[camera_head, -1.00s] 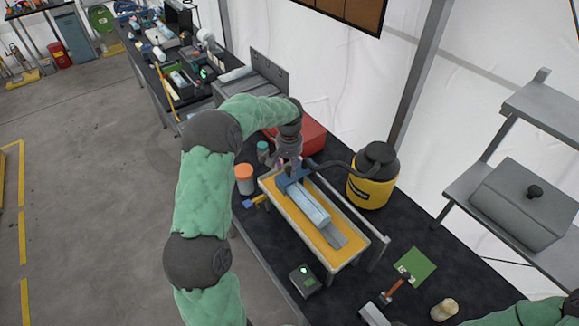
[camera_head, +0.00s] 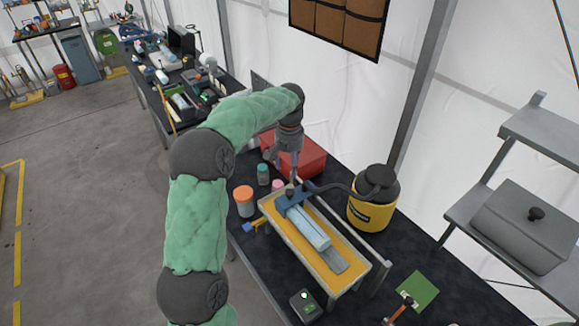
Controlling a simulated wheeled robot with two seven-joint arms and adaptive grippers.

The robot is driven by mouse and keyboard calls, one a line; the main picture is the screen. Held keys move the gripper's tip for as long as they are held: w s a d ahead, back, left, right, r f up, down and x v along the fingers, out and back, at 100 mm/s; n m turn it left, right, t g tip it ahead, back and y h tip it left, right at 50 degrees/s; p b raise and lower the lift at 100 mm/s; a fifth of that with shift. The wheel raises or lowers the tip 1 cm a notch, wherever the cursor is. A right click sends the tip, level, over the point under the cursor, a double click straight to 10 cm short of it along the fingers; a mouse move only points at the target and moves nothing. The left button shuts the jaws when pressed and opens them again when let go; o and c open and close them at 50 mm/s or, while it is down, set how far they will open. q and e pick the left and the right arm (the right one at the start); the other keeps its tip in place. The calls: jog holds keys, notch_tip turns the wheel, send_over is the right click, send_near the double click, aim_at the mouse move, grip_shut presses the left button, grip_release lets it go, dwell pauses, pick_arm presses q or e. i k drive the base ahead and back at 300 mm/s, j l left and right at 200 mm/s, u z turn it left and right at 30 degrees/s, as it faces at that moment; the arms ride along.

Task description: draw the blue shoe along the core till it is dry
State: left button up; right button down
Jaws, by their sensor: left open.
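The blue shoe (camera_head: 289,200) sits at the far end of the pale blue core (camera_head: 310,233), with a dark hose joined to it. The core lies lengthwise in a tray with an orange-yellow bed (camera_head: 286,231). My left gripper (camera_head: 281,168) is open and empty, pointing down just above and behind the shoe. One finger hangs close over the shoe; whether they touch I cannot tell. My right gripper is not in view.
A yellow and black vacuum canister (camera_head: 371,214) stands right of the tray, its hose running to the shoe. A red case (camera_head: 303,158) lies behind. An orange-lidded jar (camera_head: 244,201) stands at left. A small dark device (camera_head: 305,306) sits in front.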

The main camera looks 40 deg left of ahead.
aim_at(297, 195)
jog(key=k, duration=1)
